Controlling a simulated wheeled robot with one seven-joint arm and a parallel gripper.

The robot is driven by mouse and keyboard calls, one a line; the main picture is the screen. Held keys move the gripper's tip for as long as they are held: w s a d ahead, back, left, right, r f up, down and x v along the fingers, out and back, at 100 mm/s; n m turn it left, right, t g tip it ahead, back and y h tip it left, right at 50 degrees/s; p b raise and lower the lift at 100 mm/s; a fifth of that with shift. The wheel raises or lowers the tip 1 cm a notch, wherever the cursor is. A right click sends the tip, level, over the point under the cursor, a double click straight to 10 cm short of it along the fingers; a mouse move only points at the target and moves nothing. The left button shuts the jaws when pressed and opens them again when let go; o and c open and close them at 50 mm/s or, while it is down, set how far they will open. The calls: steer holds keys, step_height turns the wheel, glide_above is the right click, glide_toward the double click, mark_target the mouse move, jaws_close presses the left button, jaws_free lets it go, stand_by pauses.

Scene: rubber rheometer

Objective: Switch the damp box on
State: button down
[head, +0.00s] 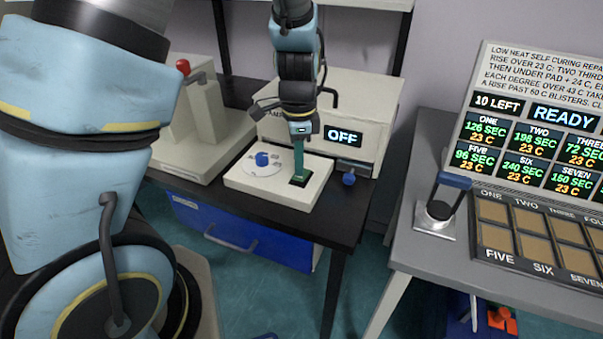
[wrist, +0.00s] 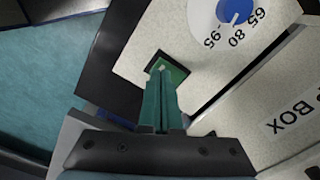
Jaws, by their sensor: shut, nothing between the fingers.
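The damp box (head: 373,118) is a cream cabinet on the dark table, and its display (head: 343,137) reads OFF. Its cream control panel (head: 243,180) lies in front, with a blue dial (head: 262,159) and a green switch in a dark frame (head: 299,181). In the wrist view the dial (wrist: 236,10) shows marks such as 95, 80 and 65, and the switch (wrist: 178,74) is partly hidden by my fingers. My gripper (head: 299,172) is shut and empty, pointing down with its green fingertips at the switch. I cannot tell whether they touch it.
A cream machine with a red knob (head: 183,67) stands left of the damp box. A blue drawer (head: 215,232) is under the table. At right, a grey table (head: 412,247) holds a READY board (head: 563,115), a stamp-like tool (head: 440,209) and a tray of labelled pads (head: 518,236).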

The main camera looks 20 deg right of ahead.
steer(key=shift+f+b, duration=0.55)
steer(key=shift+f, duration=0.1)
stand_by(0.3)
steer(key=shift+r+p, duration=2.95)
steer(key=shift+r, duration=0.65)
steer(key=shift+f, duration=0.1)
steer(key=a+r+n, duration=0.3)
steer(key=a+n, duration=0.6)
steer(key=a, duration=0.3)
steer(key=w+a+r+n+t, duration=0.1)
steer(key=a+r+n, duration=0.3)
steer(key=a+n, duration=0.6)
steer(key=a, duration=0.3)
steer(key=shift+w+a+r+t, duration=0.15)
steer(key=shift+r+t, duration=0.1)
steer(key=shift+t, duration=0.05)
